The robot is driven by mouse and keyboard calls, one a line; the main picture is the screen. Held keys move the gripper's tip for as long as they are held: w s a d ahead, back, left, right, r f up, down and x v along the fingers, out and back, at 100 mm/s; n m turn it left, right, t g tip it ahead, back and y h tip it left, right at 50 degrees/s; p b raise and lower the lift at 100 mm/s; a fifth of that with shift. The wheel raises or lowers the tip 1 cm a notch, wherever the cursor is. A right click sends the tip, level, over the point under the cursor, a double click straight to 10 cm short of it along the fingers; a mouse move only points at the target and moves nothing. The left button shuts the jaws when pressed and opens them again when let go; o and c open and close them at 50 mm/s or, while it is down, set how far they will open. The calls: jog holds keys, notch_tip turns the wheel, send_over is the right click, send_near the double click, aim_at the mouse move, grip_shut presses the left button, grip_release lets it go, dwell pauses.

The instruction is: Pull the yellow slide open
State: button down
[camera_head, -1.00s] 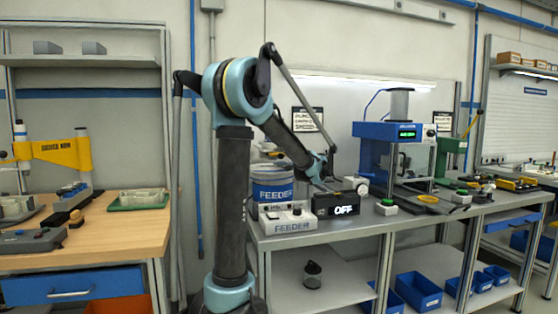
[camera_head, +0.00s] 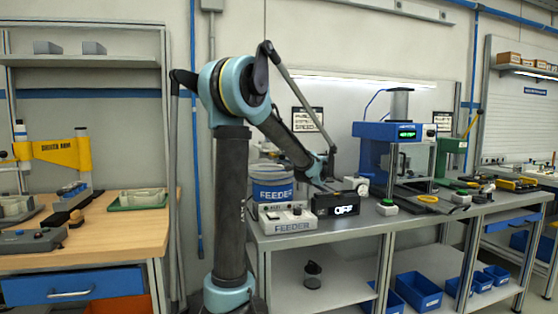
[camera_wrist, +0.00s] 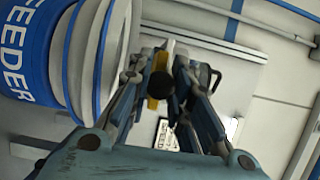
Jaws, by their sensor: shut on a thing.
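The yellow slide (camera_wrist: 155,88) shows in the wrist view as a narrow upright yellow piece between the fingers of my gripper (camera_wrist: 168,62). A dark round knob-like part (camera_wrist: 163,87) sits close beside it; I cannot tell if it belongs to the slide. My gripper is shut on the yellow slide, though the fingers hide most of the contact. In the head view my gripper (camera_head: 322,184) is low over the bench, just right of the feeder drum (camera_head: 272,193). The slide cannot be made out in the head view.
The blue-and-white feeder drum (camera_wrist: 85,50) is close on the left in the wrist view. A white feeder control box (camera_head: 288,219) and a black OFF display (camera_head: 335,204) stand at the bench front. A blue press (camera_head: 372,132) stands to the right.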

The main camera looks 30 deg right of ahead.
jog(key=s, duration=0.1)
jog(key=s+a, duration=0.1)
jog(key=s, duration=0.1)
jog(key=shift+s+f, duration=0.2)
jog(key=c, duration=1.5)
grip_release()
jog(key=shift+s, duration=0.1)
jog(key=shift+o, duration=0.5)
jog(key=shift+r, duration=0.1)
jog(key=shift+s+d, duration=0.1)
jog(key=s+d, duration=0.1)
jog(key=s, duration=1)
jog(key=shift+s+d, duration=0.25)
jog(key=shift+d, duration=0.15)
